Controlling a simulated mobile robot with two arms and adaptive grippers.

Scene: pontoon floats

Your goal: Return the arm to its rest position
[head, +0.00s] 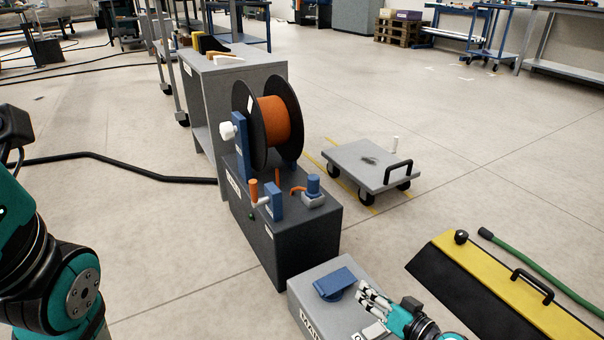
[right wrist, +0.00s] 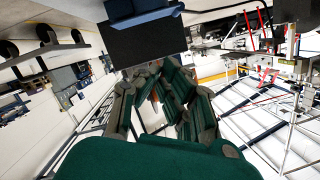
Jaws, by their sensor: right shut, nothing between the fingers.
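My right arm comes in at the bottom of the head view, and its gripper (head: 368,294) is shut and empty. It is over or beside the right side of a low grey box (head: 305,300), close to a blue piece (head: 334,283) on the box top; I cannot tell whether they touch. The right wrist view shows the same gripper's green and grey fingers (right wrist: 165,105) in front of a tilted view of the hall. My left arm (head: 70,285) shows at the left edge, but I do not see its gripper fingers.
A dark cabinet (head: 268,240) carries an orange spool (head: 275,120). A grey trolley (head: 365,165) stands behind to the right. A yellow and black ramp (head: 500,285) and a green hose (head: 530,265) lie at right. Floor at left is open, crossed by a black cable (head: 130,168).

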